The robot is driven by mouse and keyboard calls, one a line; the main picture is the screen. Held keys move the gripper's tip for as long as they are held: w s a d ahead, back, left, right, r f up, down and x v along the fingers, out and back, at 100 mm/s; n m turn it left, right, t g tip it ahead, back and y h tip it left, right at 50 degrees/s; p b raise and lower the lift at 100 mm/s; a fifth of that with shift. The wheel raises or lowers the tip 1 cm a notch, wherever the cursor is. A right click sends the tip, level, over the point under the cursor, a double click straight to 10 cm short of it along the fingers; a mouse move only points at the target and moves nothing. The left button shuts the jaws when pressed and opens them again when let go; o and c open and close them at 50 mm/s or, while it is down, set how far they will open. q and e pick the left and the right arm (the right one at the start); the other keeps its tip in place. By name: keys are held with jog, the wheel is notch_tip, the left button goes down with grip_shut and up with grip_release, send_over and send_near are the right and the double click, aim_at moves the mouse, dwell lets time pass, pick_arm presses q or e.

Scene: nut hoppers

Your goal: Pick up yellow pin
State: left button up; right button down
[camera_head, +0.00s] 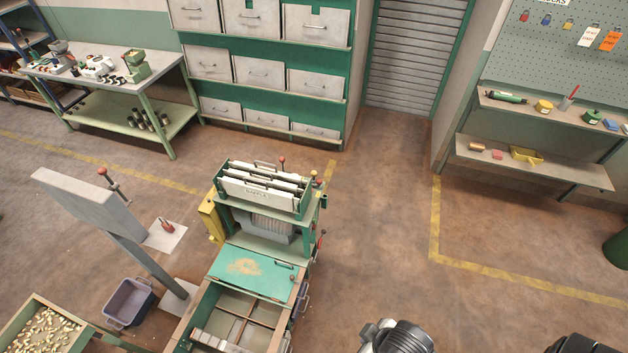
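I cannot make out a yellow pin for certain. A tiny yellow spot (318,182) shows at the right post of the green machine (262,222), below a red knob (314,173); it is too small to tell what it is. A small yellow object (543,106) sits on the upper wall shelf at the right, and a yellow padlock-like piece (568,24) hangs on the pegboard. Parts of my arms show at the bottom edge, but neither gripper's fingers are in view.
The green machine stands mid-floor, with a divided bin (235,312) in front. A grey post (90,205), a purple-grey crate (130,300) and a tray of nuts (42,333) stand at left. Drawers (262,70) line the back. The floor right of the machine (375,215) is clear.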

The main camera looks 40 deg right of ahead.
jog(key=c, duration=1.8)
grip_release()
jog(key=shift+c, duration=0.2)
jog(key=o, duration=1.1)
jog(key=shift+o, duration=0.2)
